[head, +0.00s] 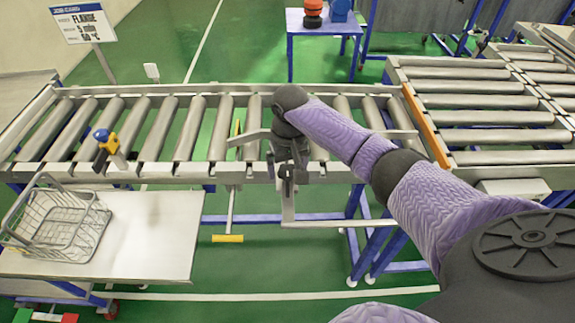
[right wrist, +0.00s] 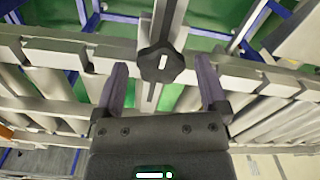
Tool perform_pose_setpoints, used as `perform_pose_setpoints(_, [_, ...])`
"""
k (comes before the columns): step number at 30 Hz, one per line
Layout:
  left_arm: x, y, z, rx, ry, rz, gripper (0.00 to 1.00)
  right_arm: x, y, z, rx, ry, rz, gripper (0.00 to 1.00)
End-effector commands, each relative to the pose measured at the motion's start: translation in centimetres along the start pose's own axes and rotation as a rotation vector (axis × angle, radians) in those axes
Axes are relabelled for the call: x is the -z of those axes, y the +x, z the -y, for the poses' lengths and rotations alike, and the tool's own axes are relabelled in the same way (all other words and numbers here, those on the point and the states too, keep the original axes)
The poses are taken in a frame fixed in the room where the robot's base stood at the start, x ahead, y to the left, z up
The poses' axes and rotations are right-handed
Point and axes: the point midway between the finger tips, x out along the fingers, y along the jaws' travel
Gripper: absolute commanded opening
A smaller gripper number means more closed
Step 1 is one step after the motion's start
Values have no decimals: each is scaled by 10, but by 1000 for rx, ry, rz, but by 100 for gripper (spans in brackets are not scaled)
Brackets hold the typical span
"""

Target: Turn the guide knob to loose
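The guide knob (right wrist: 161,64) is a dark, lobed knob with a short white mark, seen in the right wrist view on the conveyor's side rail. The mark runs nearly upright in that picture, leaning slightly. My right gripper (right wrist: 161,72) is open, with one finger on each side of the knob and a visible gap on both sides. In the head view my right gripper (head: 289,150) is over the conveyor's near rail, and the knob there is small and dark, hard to separate from the gripper. My left gripper is not in view.
The roller conveyor (head: 165,128) runs across the middle. A wire basket (head: 60,225) sits on a side table (head: 150,235) at left. A blue-and-yellow fitting (head: 108,143) stands on the near rail. A yellow-handled lever (head: 228,238) hangs below. A sign (head: 84,22) stands behind.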

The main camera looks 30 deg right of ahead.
Motion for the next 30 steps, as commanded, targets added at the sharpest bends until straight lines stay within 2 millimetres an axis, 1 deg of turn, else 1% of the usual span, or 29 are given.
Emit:
perform_pose_setpoints(1, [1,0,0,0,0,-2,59,0,0,0,0,0,0,81])
perform_pose_setpoints(2, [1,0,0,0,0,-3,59,0,0,0,0,0,0,75])
perform_pose_setpoints(3, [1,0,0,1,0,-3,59,0,0,0,0,0,0,67])
perform_pose_setpoints(5, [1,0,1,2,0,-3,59,0,0,0,0,0,0,54])
perform_pose_setpoints(6, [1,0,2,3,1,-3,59,0,0,0,0,0,0,45])
perform_pose_setpoints(8, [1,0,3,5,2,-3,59,0,0,0,0,0,0,33])
perform_pose_setpoints(9, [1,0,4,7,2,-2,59,0,0,0,0,0,0,24])
perform_pose_setpoints(11, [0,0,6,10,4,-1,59,0,0,0,0,0,0,12])
perform_pose_setpoints(12, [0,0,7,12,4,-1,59,0,0,0,0,0,0,3])
perform_pose_setpoints(13, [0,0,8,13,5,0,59,0,0,0,0,0,0,0])
perform_pose_setpoints(22, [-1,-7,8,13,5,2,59,0,-2,0,0,-49,-1,0])
perform_pose_setpoints(26, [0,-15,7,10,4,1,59,0,-4,1,0,-124,0,0])
perform_pose_setpoints(30, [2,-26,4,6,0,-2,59,0,-5,1,0,-238,-1,0])
